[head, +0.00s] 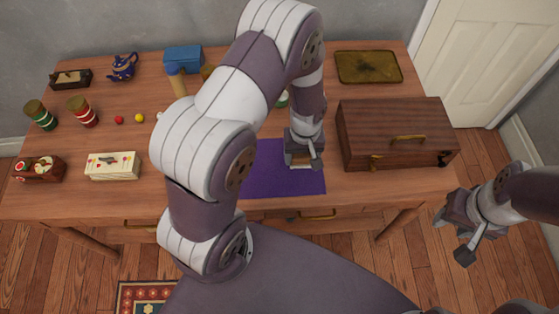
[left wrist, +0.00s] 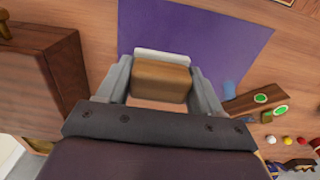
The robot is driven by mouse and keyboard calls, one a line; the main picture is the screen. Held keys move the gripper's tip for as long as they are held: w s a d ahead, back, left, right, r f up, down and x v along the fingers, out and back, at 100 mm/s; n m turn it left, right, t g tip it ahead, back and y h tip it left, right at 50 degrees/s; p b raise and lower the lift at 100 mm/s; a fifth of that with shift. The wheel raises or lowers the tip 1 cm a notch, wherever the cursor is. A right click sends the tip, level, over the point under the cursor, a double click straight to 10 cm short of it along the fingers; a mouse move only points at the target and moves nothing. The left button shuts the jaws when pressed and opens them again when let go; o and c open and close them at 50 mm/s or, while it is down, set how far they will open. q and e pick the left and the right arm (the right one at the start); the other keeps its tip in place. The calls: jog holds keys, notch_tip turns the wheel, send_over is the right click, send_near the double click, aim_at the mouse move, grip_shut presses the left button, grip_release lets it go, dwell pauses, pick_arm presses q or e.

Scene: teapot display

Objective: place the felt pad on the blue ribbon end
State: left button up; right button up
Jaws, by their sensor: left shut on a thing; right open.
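My left gripper (head: 303,160) is low over the purple cloth (head: 290,182), beside the wooden chest. In the left wrist view its fingers (left wrist: 160,85) are shut on a brown block with a white edge (left wrist: 165,54), which looks like the felt pad (left wrist: 160,80). Whether the pad touches the cloth I cannot tell. A small light-blue patch (left wrist: 229,90), likely the blue ribbon end, lies at the cloth's edge, right of the pad in the wrist view. My left arm hides that area in the head view. My right gripper (head: 455,234) is open and empty, off the table's right side.
The wooden chest (head: 395,125) stands close right of my left gripper. A brass tray (head: 368,67), blue box (head: 183,59) and blue teapot (head: 123,67) are at the back. Jars, small balls and a cream box (head: 112,165) are at left. A wooden piece with green ovals (left wrist: 255,101) lies near the patch.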

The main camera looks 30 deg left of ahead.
pick_arm(q)
send_over(279, 167)
notch_tip(279, 167, down, 4)
jog(key=shift+f+p, duration=0.1)
jog(key=shift+p, duration=0.2)
notch_tip(279, 167, down, 3)
jog(key=shift+r, duration=0.1)
jog(key=shift+w+f, duration=0.1)
jog(key=shift+f, duration=0.45)
jog(key=shift+f, duration=0.15)
jog(key=o, duration=1.1)
jog(key=shift+c, duration=0.2)
